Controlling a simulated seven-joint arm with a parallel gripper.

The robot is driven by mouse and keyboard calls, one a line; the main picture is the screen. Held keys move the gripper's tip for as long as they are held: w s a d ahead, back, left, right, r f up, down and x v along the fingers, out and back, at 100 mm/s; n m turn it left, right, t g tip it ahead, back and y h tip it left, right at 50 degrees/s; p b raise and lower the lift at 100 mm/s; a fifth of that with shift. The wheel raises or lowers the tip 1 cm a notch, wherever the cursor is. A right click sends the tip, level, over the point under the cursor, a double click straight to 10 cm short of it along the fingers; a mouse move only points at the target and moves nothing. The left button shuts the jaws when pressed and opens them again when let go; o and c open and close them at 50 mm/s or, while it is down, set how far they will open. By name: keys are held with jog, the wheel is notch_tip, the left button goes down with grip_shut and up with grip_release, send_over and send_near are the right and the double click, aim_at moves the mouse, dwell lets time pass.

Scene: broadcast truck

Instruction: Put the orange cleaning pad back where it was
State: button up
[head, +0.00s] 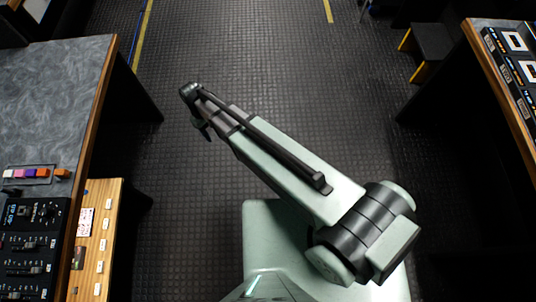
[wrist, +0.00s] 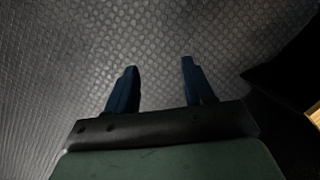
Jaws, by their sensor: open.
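A row of small coloured blocks lies on the grey desk at the left in the head view: white, pink, purple and orange (head: 43,173) in a shallow outlined holder (head: 30,182). A separate orange block (head: 62,174) sits just right of that row, near the desk's wooden edge; it looks like the orange cleaning pad. My gripper (head: 204,130) hangs over the open floor, right of the desk and well apart from the blocks. In the wrist view its two blue fingers (wrist: 158,68) are spread, with only floor between them.
The grey desk (head: 60,80) has a wooden edge and a black control panel (head: 30,240). A lower wooden shelf (head: 100,230) juts out below it. Another desk with equipment (head: 510,65) and a dark stool (head: 432,42) are at the right. The textured floor (head: 260,60) between is clear.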

jog(key=s+d+f+m+g, duration=0.15)
jog(key=s+d+f, duration=0.25)
jog(key=d, duration=0.8)
jog(key=s+d+f+m+g, duration=0.1)
jog(key=s+d+f+m, duration=0.3)
jog(key=d, duration=0.8)
jog(key=s+d+f+m+g+y, duration=0.1)
jog(key=s+d+m, duration=0.1)
jog(key=s+d, duration=0.4)
jog(key=s+d+f+m+g+y, duration=0.1)
jog(key=s+d+f+m, duration=0.1)
jog(key=s+d, duration=0.4)
jog(key=s, duration=0.4)
jog(key=shift+s, duration=0.35)
